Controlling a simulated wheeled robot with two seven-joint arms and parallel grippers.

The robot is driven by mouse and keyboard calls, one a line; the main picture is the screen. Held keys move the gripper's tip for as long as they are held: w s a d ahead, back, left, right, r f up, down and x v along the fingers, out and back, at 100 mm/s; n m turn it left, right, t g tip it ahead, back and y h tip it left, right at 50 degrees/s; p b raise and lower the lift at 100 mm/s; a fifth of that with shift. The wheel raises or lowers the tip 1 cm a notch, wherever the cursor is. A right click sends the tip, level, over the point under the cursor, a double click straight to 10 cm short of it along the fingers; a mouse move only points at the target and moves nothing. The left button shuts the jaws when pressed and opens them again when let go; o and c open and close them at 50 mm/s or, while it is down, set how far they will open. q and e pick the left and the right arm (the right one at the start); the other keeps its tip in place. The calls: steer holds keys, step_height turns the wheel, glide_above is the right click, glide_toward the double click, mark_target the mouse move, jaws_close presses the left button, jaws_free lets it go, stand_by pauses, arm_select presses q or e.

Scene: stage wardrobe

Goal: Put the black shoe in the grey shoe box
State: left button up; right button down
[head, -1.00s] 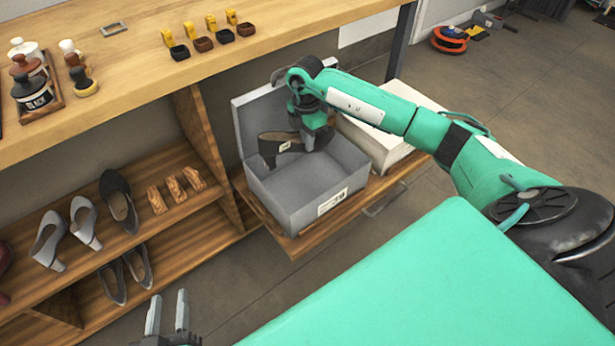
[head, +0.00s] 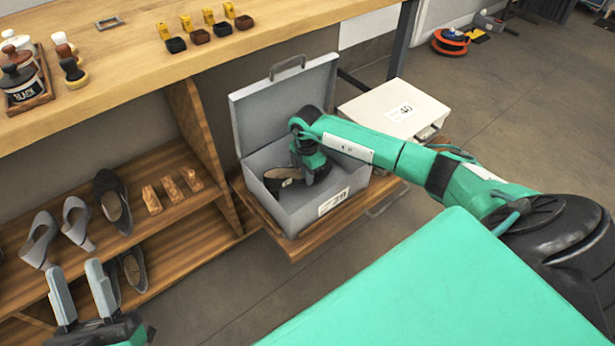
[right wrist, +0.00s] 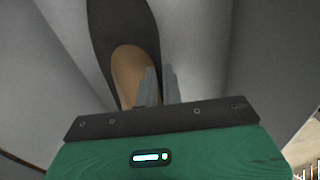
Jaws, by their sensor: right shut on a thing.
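The grey shoe box (head: 333,211) stands open on a low wooden shelf, its lid (head: 280,105) raised at the back. My right gripper (head: 305,178) reaches down inside the box and is shut on the black shoe (head: 273,180). In the right wrist view the black shoe (right wrist: 103,45) with its tan insole lies between the grey box walls, and the fingers (right wrist: 162,88) grip its side. I cannot tell whether the shoe touches the box floor. My left gripper (head: 82,290) is at the lower left, its two fingers apart and empty, in front of the shoe shelves.
A white box (head: 375,104) stands just right of the grey box. Grey heels (head: 75,222), another black shoe (head: 112,200) and wooden pieces (head: 170,190) sit on the left shelves. Polish bottles (head: 22,82) and brushes stand on the bench above.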

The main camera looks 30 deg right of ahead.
arm_select(q)
steer(key=shift+s+r, duration=0.1)
steer(key=shift+r, duration=0.05)
arm_select(e)
steer(key=shift+f, duration=0.1)
steer(key=c, duration=2)
jaws_free()
steer(key=shift+f, duration=0.1)
steer(key=o, duration=0.4)
steer(key=shift+o, duration=0.2)
